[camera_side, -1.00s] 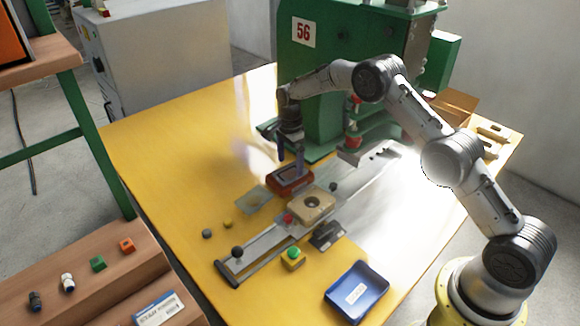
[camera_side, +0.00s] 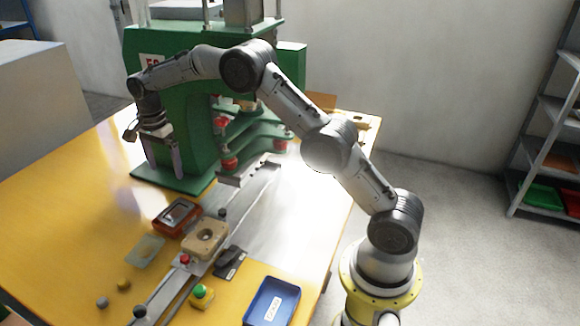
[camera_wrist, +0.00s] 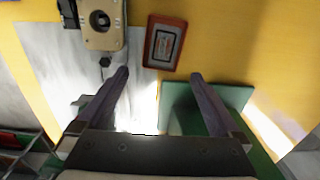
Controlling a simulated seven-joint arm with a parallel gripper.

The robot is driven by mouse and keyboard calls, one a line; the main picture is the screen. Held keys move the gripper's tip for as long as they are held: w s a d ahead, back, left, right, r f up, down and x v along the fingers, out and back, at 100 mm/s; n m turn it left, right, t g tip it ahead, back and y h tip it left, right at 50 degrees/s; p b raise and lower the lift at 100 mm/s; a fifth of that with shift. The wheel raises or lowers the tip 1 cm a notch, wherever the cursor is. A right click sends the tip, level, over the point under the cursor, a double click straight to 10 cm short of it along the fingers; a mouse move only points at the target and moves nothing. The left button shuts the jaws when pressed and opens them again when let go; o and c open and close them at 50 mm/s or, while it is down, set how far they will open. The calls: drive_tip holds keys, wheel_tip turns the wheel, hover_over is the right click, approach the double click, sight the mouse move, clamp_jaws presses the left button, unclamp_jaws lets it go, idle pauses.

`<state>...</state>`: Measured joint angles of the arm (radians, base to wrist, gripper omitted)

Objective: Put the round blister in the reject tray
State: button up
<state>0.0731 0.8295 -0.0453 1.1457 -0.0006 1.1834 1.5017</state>
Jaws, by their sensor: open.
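A beige block (camera_side: 196,248) with a round centre sits on the grey slide rail. I cannot tell whether that round centre is the round blister or just a recess. The block also shows at the top left of the wrist view (camera_wrist: 91,39). A blue tray (camera_side: 285,290) with a white label lies at the front right, and it looks empty. My gripper (camera_side: 165,170) is open and empty, raised above the table behind a red block with a rectangular recess (camera_side: 167,225). In the wrist view, the red block (camera_wrist: 152,50) lies just past my fingertips (camera_wrist: 158,74).
The green press (camera_side: 165,105) stands close behind my gripper. A translucent sheet (camera_side: 146,250), grey and yellow pieces (camera_side: 102,302), a green button box (camera_side: 202,298) and a black item (camera_side: 230,262) lie around the rail. The yellow table is clear at left.

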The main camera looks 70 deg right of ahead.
drive_tip(key=s+a+r+n+t, duration=0.3)
drive_tip(key=s+r+n, duration=0.6)
drive_tip(key=s+r, duration=1)
drive_tip(key=s+f+n+t, duration=0.1)
drive_tip(key=s+f+n, duration=0.2)
drive_tip(key=s, duration=0.8)
drive_tip(key=s+a+f+n+t, duration=0.1)
drive_tip(key=s+f+n, duration=0.1)
drive_tip(key=s+n, duration=0.4)
drive_tip(key=s, duration=0.5)
drive_tip(key=shift+f, duration=0.4)
